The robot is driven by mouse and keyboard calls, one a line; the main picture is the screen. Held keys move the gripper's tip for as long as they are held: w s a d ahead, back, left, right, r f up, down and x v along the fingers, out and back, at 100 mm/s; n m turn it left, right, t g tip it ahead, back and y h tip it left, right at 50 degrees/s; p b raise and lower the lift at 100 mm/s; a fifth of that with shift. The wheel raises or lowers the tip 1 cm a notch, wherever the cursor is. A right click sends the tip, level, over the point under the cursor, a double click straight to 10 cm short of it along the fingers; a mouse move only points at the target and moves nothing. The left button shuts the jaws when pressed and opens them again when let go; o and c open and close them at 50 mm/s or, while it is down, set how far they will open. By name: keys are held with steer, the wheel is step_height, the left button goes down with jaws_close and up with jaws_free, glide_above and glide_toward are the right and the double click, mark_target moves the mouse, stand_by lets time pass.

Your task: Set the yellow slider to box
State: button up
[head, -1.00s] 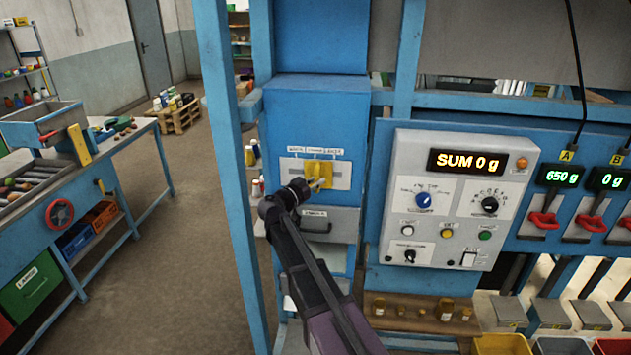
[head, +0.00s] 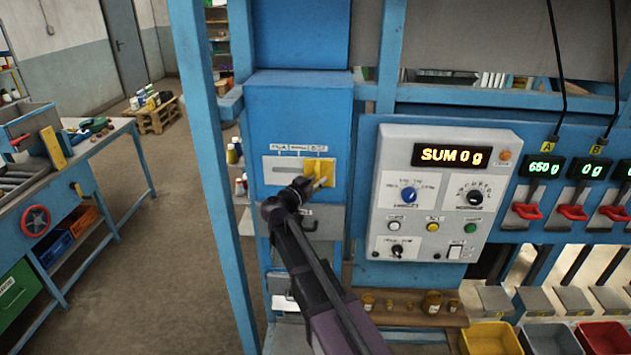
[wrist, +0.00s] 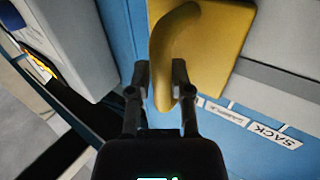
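The yellow slider (head: 319,172) is a yellow plate with a curved handle on a pale panel (head: 275,171) on the front of a blue cabinet. It stands at the right end of the panel, under the rightmost of three labels. The head view labels are too small to read. In the wrist view, the slider (wrist: 215,40) fills the top, and a label reading SACK (wrist: 275,136) lies at the lower right, away from it. My gripper (wrist: 160,72) has its fingers on both sides of the handle and appears closed on it. In the head view, my gripper (head: 318,184) partly covers the slider's lower edge.
A grey control box (head: 440,205) with knobs and a SUM 0 g display stands close to the right. A blue upright post (head: 205,150) stands to the left. A grey drawer (head: 322,223) is below the slider.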

steer(key=o, duration=0.3)
steer(key=shift+s+d, duration=0.1)
steer(key=shift+d, duration=0.3)
steer(key=shift+a, duration=0.4)
steer(key=shift+d, duration=0.1)
steer(key=shift+s, duration=0.1)
steer(key=v, duration=1.2)
